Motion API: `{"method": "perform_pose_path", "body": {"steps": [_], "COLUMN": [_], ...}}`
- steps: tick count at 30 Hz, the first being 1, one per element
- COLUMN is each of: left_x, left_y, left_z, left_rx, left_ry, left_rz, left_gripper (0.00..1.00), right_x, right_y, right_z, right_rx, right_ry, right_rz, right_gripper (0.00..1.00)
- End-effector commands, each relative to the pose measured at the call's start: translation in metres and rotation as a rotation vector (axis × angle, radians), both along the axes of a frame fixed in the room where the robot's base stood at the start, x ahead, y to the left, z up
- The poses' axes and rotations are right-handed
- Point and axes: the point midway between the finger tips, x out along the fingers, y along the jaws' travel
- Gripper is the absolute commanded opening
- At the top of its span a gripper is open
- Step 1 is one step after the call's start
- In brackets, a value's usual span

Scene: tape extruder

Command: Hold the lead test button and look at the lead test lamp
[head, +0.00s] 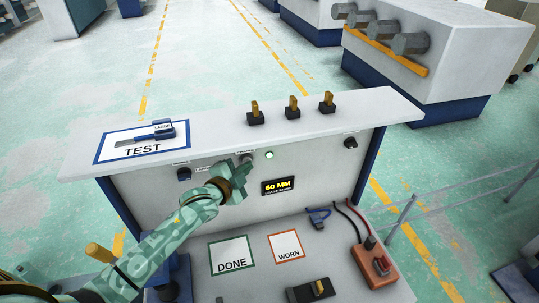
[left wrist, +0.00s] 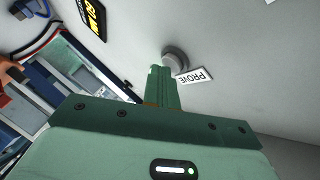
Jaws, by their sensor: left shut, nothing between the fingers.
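A row of controls sits on the white upright panel (head: 322,168). A grey round button (left wrist: 175,60) with a label reading PROVE (left wrist: 195,75) shows in the left wrist view. My left gripper (head: 240,167) is shut and empty, its fingertips up against that button. In the head view the gripper partly covers the button (head: 246,157). I cannot tell how far it is pressed. A small round lamp (head: 269,155) just right of the button glows pale green. My right gripper is not in view.
A display (head: 278,186) reads 60 MM. A blue-handled tool lies on the TEST card (head: 143,148) on the top shelf. DONE (head: 232,257) and WORN (head: 288,247) cards lie below. An orange box (head: 375,266) with leads stands right.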

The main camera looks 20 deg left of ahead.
Motion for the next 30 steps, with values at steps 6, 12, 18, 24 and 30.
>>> {"method": "perform_pose_path", "body": {"steps": [6, 12, 18, 24, 30], "left_x": [-0.01, -0.013, -0.013, -0.025, -0.042], "left_y": [-0.007, -0.009, -0.01, -0.019, -0.032], "left_z": [0.001, 0.0, 0.0, 0.002, 0.001], "left_rx": [-0.001, 0.0, 0.0, -0.002, -0.002], "left_ry": [0.001, 0.001, 0.001, 0.001, 0.002], "left_rz": [0.001, 0.001, 0.001, 0.0, -0.001], "left_gripper": [0.0, 0.0, 0.0, 0.0, 0.0], "right_x": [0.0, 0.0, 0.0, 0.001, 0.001], "right_y": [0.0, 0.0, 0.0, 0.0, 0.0], "right_z": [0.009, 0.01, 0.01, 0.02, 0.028], "right_rx": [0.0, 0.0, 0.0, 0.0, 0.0], "right_ry": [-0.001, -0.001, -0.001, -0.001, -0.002], "right_rz": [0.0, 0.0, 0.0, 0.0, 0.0], "right_gripper": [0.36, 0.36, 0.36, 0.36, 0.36]}}
